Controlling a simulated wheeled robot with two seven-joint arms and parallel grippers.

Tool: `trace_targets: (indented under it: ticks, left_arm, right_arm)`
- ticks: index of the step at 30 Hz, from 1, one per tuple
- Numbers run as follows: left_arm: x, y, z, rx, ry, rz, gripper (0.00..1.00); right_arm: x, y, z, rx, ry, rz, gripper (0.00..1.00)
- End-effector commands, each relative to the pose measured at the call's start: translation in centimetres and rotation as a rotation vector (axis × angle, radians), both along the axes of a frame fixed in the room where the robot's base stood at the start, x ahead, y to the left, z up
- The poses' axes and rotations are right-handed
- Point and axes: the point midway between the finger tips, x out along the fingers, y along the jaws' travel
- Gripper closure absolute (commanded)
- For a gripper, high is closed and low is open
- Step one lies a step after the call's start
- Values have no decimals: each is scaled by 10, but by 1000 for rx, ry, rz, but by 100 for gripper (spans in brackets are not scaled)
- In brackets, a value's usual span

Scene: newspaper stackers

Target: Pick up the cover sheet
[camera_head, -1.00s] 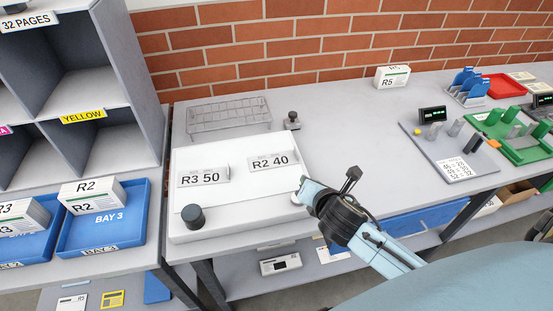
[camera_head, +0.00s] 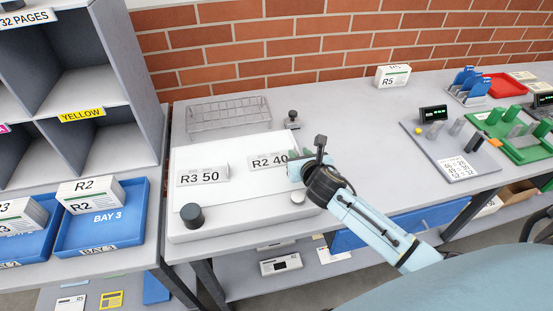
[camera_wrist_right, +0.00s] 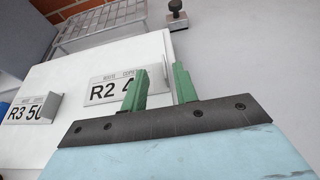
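Two white route cards lie on the raised white board (camera_head: 240,205). The one reading R2 40 (camera_head: 265,161) is at its upper right, and the one reading R3 50 (camera_head: 202,177) is at its left. Which item is the cover sheet is not marked. My right gripper (camera_head: 295,160) is at the right end of the R2 card. In the right wrist view its two green fingers (camera_wrist_right: 160,86) are apart, and the left one hides part of the R2 card (camera_wrist_right: 108,90). The card's raised right end shows between the fingers; contact cannot be told. My left gripper is not in view.
A dark knob (camera_head: 192,216) stands at the board's front left. A wire rack (camera_head: 229,114) and a small post (camera_head: 292,120) are behind it. Blue trays (camera_head: 140,225) are at left. Bare tabletop lies right of the board, before the R5 stack (camera_head: 392,76).

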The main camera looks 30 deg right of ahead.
Motion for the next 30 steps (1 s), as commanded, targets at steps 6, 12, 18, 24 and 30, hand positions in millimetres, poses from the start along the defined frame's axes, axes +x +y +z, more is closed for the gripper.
trace_targets:
  ticks: [6, 12, 18, 24, 30]
  left_arm:
    - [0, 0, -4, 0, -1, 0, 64]
    - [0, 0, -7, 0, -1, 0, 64]
    - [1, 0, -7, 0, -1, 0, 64]
    - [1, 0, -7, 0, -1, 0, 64]
    - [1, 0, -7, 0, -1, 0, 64]
  right_arm:
    - [21, -10, -15, 4, 0, -4, 71]
    - [39, -14, -23, 3, 0, -2, 71]
    - [42, -15, -24, 2, 0, 0, 71]
    - [41, -15, -24, 2, 1, -1, 84]
    - [41, -15, -24, 2, 1, -1, 100]
